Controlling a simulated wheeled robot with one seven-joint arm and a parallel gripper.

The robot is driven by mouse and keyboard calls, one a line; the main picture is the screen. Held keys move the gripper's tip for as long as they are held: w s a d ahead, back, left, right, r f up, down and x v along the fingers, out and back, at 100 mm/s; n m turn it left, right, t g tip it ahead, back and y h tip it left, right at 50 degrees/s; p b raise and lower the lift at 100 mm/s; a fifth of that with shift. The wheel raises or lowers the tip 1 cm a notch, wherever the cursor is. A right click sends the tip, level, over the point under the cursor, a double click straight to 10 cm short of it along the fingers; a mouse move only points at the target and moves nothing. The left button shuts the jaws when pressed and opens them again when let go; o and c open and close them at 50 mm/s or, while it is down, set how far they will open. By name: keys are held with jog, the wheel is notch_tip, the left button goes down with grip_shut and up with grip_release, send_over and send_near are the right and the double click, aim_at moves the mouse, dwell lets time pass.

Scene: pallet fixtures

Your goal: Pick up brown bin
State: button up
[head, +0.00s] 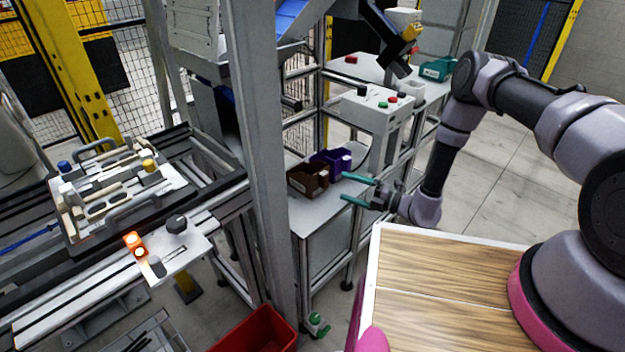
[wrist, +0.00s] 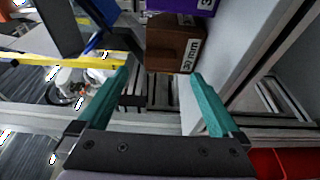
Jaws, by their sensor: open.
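The brown bin (head: 307,178) sits on a grey shelf (head: 318,212) in the head view, beside a purple bin (head: 330,160). In the wrist view the brown bin (wrist: 172,45) shows a white label reading 30 mm, and it lies beyond the fingertips, slightly right of centre. My gripper (head: 346,187) has teal fingers, which are open and empty. It is to the right of the brown bin in the head view, apart from it. Both fingers show in the wrist view (wrist: 160,75).
The purple bin touches or nearly touches the brown bin. A grey post (head: 262,150) stands left of the shelf. A control box (head: 378,108) with buttons is above and behind. A red bin (head: 255,330) is low at the front. A wooden top (head: 440,290) lies below my arm.

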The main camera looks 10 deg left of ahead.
aim_at(327, 181)
jog(key=shift+x, duration=3.15)
jog(key=shift+s, duration=0.15)
jog(key=c, duration=1.4)
notch_tip(327, 181, up, 15)
